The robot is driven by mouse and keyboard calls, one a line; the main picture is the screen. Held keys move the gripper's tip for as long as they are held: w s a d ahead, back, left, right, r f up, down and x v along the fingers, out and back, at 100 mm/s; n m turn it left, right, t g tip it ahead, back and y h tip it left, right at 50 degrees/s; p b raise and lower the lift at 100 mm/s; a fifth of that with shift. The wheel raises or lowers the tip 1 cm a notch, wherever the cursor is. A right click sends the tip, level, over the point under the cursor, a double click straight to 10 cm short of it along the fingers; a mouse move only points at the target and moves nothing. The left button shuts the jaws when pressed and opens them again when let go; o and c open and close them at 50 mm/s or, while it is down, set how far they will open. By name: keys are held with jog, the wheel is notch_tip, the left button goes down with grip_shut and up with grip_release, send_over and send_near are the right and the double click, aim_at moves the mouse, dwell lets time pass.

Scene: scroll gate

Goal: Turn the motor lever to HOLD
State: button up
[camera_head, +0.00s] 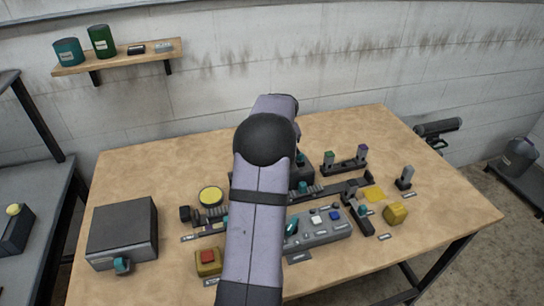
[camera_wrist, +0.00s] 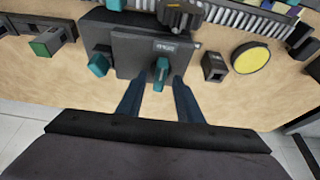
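In the wrist view, a teal lever (camera_wrist: 161,70) stands on the front of a dark grey box (camera_wrist: 135,48) under a small light label (camera_wrist: 165,47). The label is too small to read, so I cannot confirm this is the motor lever or its setting. My gripper (camera_wrist: 158,84) is open, with its two dark blue fingers apart on either side of the lever's lower end. Whether they touch it I cannot tell. In the head view my arm hides my gripper and most of this box.
A second teal knob (camera_wrist: 98,63) sits left of the lever. A yellow disc (camera_wrist: 250,58) and a small dark block (camera_wrist: 214,67) lie to its right.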

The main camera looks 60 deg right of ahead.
jog(key=b+v, duration=0.2)
jog(key=v, duration=0.5)
dwell(0.4)
jog(key=w+a+f+n+y, duration=0.15)
jog(key=w+a, duration=0.25)
jog(key=a, duration=0.5)
jog(key=w+a+f+n, duration=0.15)
jog(key=w+a, duration=0.25)
jog(key=a, duration=0.4)
jog(key=w+a+f+n+y, duration=0.15)
jog(key=w+a, duration=0.25)
jog(key=a, duration=0.5)
jog(key=s+a+f+n+g, duration=0.1)
jog(key=s+a, duration=0.3)
jog(key=a, duration=0.4)
jog(key=s+a+f+n+g, duration=0.1)
jog(key=s+a+f, duration=0.3)
jog(key=a, duration=0.4)
jog(key=s+a+f+n+g, duration=0.1)
jog(key=s+a, duration=0.3)
jog(key=a, duration=0.4)
jog(key=shift+a+f+n, duration=0.35)
jog(key=shift+f+n, duration=0.3)
jog(key=shift+f, duration=0.05)
